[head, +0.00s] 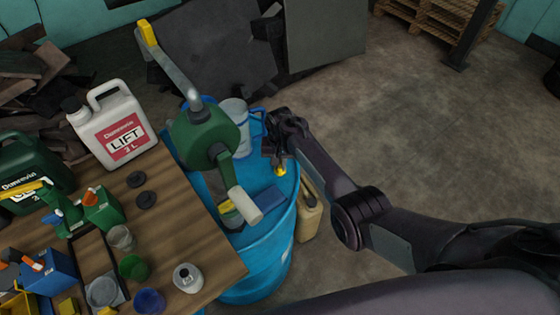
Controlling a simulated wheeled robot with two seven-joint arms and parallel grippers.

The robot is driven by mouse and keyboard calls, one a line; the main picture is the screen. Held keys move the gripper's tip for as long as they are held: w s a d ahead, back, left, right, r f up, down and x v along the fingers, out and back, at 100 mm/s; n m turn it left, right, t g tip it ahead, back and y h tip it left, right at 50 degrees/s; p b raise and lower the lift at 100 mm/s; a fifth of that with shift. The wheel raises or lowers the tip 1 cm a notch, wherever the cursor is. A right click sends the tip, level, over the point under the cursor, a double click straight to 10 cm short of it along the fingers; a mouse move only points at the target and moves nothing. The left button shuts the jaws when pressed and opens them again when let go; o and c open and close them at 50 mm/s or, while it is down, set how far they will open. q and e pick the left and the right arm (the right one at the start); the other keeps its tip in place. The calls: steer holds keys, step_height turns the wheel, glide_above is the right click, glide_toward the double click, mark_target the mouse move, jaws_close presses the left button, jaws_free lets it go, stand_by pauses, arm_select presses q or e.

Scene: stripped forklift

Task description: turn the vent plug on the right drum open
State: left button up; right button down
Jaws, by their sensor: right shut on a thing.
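A blue drum (262,252) stands beside the right end of the wooden bench. A small yellow vent plug (280,171) shows on the right side of its top, near the rim. My right gripper (279,160) comes in from the right and points down over the plug. It is shut on the plug; its fingers hide the upper part of it. How far the plug is turned cannot be told. My left gripper is not in view.
A green crank pump (205,135) with a cream handle and a pale jug (234,119) stand on the drum close to my gripper. The bench (185,225) holds a white LIFT canister (112,130) and several cups. Floor is clear at upper right.

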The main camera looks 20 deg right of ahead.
steer(key=n, duration=0.4)
steer(key=shift+r+n, duration=0.1)
steer(key=shift+n, duration=0.2)
steer(key=shift+n+p, duration=0.3)
steer(key=shift+n, duration=1.6)
steer(key=c, duration=1.5)
jaws_free()
steer(key=shift+r, duration=3.85)
